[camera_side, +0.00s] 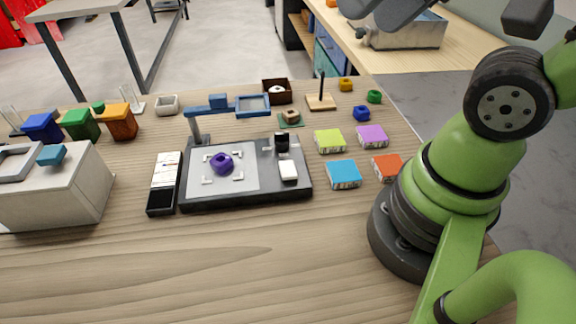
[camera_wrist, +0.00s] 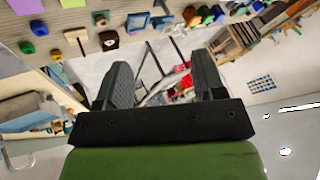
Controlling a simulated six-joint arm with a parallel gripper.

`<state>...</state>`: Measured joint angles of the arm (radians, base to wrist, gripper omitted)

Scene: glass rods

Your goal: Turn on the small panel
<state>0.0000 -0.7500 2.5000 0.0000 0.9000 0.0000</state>
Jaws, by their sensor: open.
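A low black panel unit (camera_side: 245,195) lies flat in the middle of the table in the side view. Its light grey plate (camera_side: 235,182) has white corner marks and a purple ring-shaped piece (camera_side: 222,163) on it. On its right part are a black knob (camera_side: 282,142) and a white block-like switch (camera_side: 288,170); whether it is on, I cannot tell. A blue-framed arm (camera_side: 222,103) stands at its back. My gripper (camera_wrist: 163,80) is open and empty in the wrist view, aimed past the table, well away from the unit.
A narrow black-and-white box (camera_side: 164,183) lies left of the unit. Blue, orange, green and purple boxes (camera_side: 343,174) are to the right. A pale case (camera_side: 60,195), coloured bins (camera_side: 80,125) and a peg stand (camera_side: 321,101) surround it. The front table is clear.

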